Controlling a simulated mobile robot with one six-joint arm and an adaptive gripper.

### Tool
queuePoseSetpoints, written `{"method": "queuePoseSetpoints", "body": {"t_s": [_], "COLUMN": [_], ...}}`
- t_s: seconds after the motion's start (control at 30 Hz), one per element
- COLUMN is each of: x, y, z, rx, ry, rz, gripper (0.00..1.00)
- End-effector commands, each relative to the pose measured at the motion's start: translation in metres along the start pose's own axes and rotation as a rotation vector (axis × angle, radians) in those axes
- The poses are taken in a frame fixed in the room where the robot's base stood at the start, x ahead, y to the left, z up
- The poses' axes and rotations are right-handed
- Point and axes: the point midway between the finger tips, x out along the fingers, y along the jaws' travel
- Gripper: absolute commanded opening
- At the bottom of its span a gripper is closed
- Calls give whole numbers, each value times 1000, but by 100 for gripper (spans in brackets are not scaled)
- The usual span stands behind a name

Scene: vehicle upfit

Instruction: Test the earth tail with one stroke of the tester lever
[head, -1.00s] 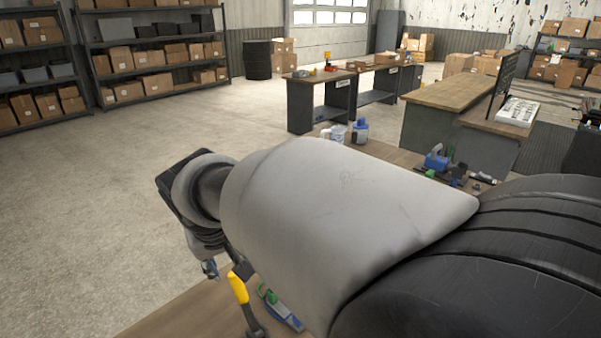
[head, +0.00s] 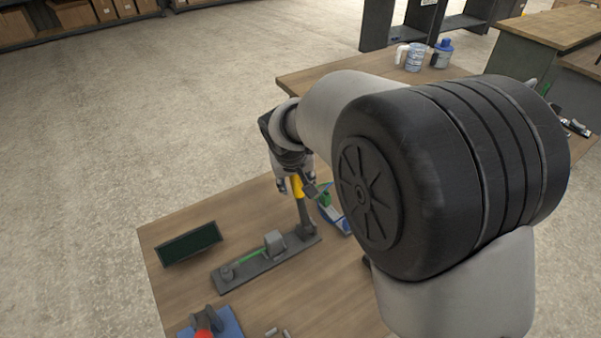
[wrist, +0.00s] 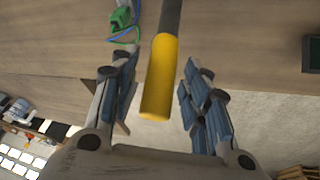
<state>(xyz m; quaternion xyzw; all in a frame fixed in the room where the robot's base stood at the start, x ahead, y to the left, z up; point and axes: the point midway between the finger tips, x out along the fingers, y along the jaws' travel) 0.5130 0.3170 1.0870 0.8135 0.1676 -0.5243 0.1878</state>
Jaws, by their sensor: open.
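The tester (head: 238,275) is a long dark base on the wooden table in the head view. Its lever stands nearly upright at the right end, with a yellow handle (head: 298,187) on top. A green wire (head: 250,256), which looks like the earth tail, runs along the base between a round post and a grey block (head: 274,242). My gripper (head: 290,184) is open at the yellow handle. In the wrist view the handle (wrist: 159,85) sits between the spread fingers of my gripper (wrist: 158,66), with gaps visible on both sides.
A dark panel (head: 190,243) stands left of the tester. A blue tray (head: 226,324) with a red-ended tool lies at the front. A blue item with a green connector (head: 330,205) lies close behind the lever. Cups and a blue container (head: 442,54) stand at the table's far end.

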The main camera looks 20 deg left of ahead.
Motion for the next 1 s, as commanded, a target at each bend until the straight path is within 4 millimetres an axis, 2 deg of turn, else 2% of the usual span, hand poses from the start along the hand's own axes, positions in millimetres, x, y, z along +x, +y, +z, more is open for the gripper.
{"method": "queuePoseSetpoints", "body": {"t_s": [0.37, 1.0], "x": [5, 5], "y": [0, 0], "z": [0, 0], "rx": [0, -1], "ry": [0, -1], "rz": [0, 0], "gripper": [42, 0]}}
